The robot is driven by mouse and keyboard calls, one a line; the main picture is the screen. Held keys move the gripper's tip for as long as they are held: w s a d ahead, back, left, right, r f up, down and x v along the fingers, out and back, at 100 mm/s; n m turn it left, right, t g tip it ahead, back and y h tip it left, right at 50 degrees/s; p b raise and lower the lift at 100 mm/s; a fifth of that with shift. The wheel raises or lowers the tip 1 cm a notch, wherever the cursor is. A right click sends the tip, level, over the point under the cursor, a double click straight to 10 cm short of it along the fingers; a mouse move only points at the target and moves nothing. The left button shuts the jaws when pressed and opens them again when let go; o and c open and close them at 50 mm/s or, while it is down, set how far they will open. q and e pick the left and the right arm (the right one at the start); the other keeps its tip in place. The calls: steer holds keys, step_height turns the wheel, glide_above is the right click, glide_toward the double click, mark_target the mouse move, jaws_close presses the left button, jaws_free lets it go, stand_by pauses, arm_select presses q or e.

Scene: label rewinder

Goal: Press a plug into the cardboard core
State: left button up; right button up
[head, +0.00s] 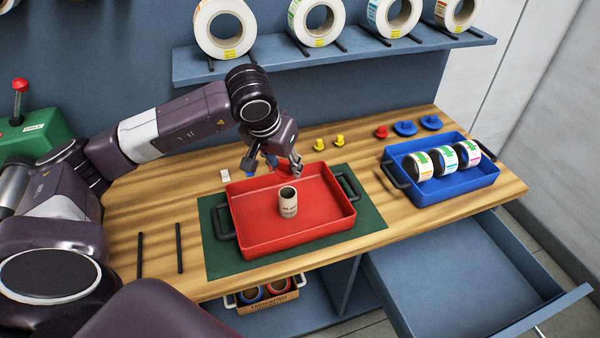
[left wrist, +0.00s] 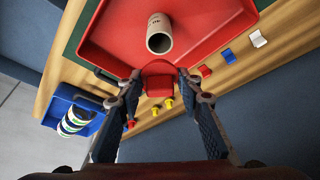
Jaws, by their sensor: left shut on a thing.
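The cardboard core (head: 289,208) stands upright in the red tray (head: 250,245), its open end up. In the left wrist view the core (left wrist: 160,22) shows beyond the fingertips, its dark bore facing the camera. My left gripper (head: 273,166) is above the tray's far edge, behind the core and apart from it. In the left wrist view my left gripper (left wrist: 160,80) is shut on a red plug (left wrist: 160,84), whose shape is partly hidden. Yellow plugs (head: 319,145), a red plug (head: 381,132) and blue plugs (head: 405,128) stand along the back of the bench. My right gripper is not in view.
The red tray sits on a green mat (head: 214,258). A blue tray (head: 470,183) with label rolls stands at right, above an open drawer (head: 470,270). A shelf (head: 300,66) with large rolls hangs behind. Two black rods (head: 179,248) lie at left.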

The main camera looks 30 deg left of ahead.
arm_select(q)
steer(key=shift+w+f, duration=0.15)
steer(key=shift+f, duration=0.1)
steer(key=shift+w+a+f+b, duration=0.1)
steer(key=shift+w+f+b, duration=0.25)
steer(key=shift+f, duration=0.3)
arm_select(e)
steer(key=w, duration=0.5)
arm_select(q)
steer(key=shift+f, duration=0.25)
steer(key=shift+s+f, duration=0.1)
steer(key=shift+f, duration=0.1)
steer(key=shift+f+b, duration=0.5)
steer(key=shift+b, duration=0.05)
steer(key=shift+f, duration=0.5)
step_height(320, 180, down, 3)
steer(key=b, duration=0.2)
steer(key=shift+r+b, duration=0.15)
steer(key=shift+b, duration=0.15)
steer(key=shift+s+f+b, duration=0.1)
steer(key=shift+f+b, duration=0.35)
steer(key=shift+b, duration=0.05)
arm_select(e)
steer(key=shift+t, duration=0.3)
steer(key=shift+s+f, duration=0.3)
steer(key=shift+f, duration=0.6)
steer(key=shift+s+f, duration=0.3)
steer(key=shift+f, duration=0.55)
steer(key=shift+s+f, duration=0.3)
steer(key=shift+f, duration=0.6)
